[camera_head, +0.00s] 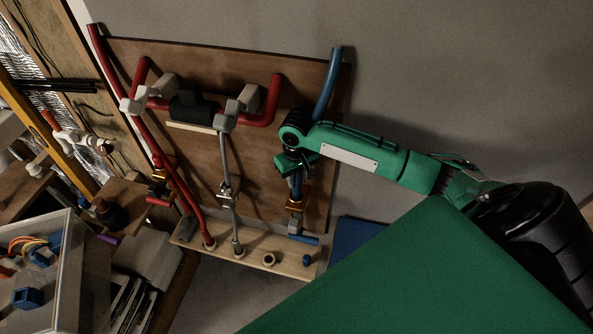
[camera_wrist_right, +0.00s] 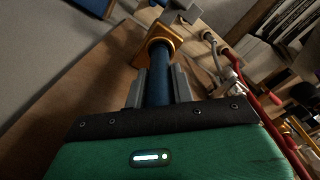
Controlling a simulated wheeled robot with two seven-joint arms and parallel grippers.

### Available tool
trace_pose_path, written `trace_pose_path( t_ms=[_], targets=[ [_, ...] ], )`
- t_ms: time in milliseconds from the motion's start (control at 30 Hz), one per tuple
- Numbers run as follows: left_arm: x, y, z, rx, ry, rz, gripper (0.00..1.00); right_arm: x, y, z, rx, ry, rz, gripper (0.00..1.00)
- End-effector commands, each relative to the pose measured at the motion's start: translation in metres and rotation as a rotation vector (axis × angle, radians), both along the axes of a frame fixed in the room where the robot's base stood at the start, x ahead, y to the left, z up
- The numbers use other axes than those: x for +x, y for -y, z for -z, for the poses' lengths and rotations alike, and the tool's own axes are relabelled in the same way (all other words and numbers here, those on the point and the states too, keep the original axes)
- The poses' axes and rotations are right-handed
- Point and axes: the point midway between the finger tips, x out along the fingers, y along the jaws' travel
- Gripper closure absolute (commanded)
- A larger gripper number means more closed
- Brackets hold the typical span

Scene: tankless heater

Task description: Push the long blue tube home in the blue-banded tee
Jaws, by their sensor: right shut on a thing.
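The long blue tube (camera_head: 328,85) runs down the right side of the brown board, through my right gripper (camera_head: 297,165). The gripper is shut around the tube just above a brass-coloured fitting (camera_head: 294,206). In the right wrist view, the blue tube (camera_wrist_right: 159,84) stands between the two grey fingers (camera_wrist_right: 158,92), and its far end meets the brass fitting (camera_wrist_right: 158,46). How deep it sits there is hidden. I cannot make out a blue band on this fitting. A grey part (camera_head: 295,223) and a short blue piece (camera_head: 304,239) are below it. My left gripper is not in view.
Red pipes (camera_head: 135,105), a grey pipe (camera_head: 226,160) and grey clamps (camera_head: 229,122) crowd the board left of my gripper. A wooden ledge (camera_head: 205,258) crosses below. A clear bin (camera_head: 42,250) holds parts at lower left. The grey wall right of the board is bare.

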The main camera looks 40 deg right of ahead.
Motion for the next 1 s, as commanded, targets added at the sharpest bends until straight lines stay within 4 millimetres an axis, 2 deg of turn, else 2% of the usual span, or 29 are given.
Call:
trace_pose_path(
  t_ms=[833,867,967,1000],
  targets=[
    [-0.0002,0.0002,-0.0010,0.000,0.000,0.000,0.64,-0.0001,0.0001,0.0084,-0.001,0.000,-0.001,1.00],
    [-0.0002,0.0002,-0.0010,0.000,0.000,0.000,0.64,-0.0001,0.0000,0.0084,-0.001,0.000,-0.001,0.74],
    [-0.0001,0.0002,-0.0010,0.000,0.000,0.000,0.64,-0.0001,0.0001,0.0084,-0.001,0.000,-0.001,0.54],
    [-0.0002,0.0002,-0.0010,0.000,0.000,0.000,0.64,-0.0001,0.0001,0.0085,-0.001,0.000,-0.001,0.51]
  ],
)
